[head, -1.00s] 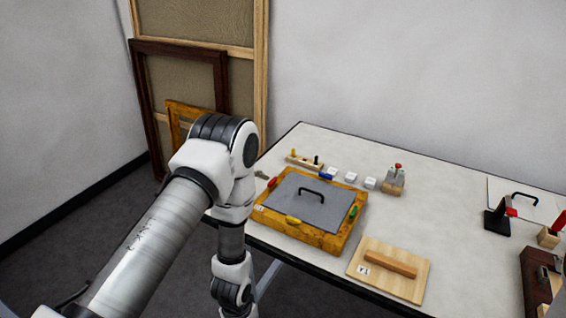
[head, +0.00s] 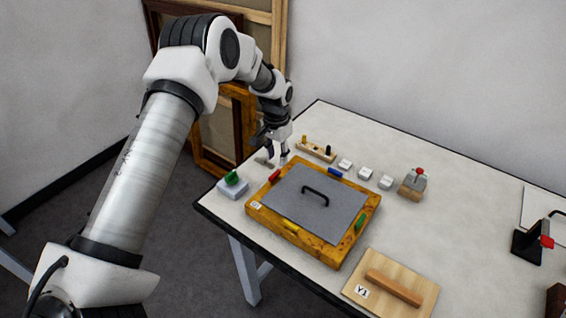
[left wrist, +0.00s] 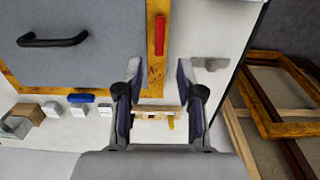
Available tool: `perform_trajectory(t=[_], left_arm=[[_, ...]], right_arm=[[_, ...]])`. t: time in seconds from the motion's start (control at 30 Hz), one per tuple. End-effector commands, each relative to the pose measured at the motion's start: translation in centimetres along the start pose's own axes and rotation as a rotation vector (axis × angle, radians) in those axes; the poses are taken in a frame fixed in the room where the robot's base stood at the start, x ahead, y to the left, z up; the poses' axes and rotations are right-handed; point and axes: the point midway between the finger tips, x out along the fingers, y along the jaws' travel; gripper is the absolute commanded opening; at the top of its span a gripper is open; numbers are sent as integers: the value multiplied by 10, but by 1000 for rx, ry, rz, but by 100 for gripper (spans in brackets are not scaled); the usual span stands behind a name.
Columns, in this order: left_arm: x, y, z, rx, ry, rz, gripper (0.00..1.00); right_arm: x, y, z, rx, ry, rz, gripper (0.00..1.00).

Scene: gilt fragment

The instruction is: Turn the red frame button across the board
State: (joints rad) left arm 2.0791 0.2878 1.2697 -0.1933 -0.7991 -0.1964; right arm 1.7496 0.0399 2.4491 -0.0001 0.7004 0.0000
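The gilt frame (head: 257,215) lies flat on the table with a grey board (head: 320,210) in it; the board has a black handle (head: 316,194). The red frame button (head: 274,175) sits on the frame's left rail and lies along it, beside the board. It also shows in the left wrist view (left wrist: 159,35). My left gripper (head: 284,158) is above the table near the frame's back left corner. In the left wrist view its fingers (left wrist: 160,72) are apart and empty, with the red button ahead of them. My right gripper is not in view.
Blue (head: 335,172), yellow (head: 290,226) and green (head: 361,221) buttons sit on the other rails. A wooden peg rack (head: 318,152) and white blocks (head: 365,173) stand behind the frame. A grey block with a green top (head: 232,188) stands left. A wooden board (head: 360,290) lies in front.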

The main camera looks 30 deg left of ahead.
Motion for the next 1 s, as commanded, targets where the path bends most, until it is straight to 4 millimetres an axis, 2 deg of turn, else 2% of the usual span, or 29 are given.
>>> perform_trajectory(t=[0.1, 0.3, 0.57, 0.6, 0.7, 1.0], left_arm=[[22, 0, 0, -1, -6, 0, 38], [55, 0, -2, 0, -4, 0, 38], [62, 0, -2, 0, -2, 0, 38], [62, 0, -2, 0, -2, 0, 34], [62, 0, -2, 0, -2, 0, 0], [63, 0, -2, -1, -2, 0, 0]], right_arm=[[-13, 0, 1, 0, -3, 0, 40], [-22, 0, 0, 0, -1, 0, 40], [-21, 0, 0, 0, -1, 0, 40], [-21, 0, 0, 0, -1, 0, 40], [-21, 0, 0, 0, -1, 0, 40], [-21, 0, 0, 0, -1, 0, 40]])
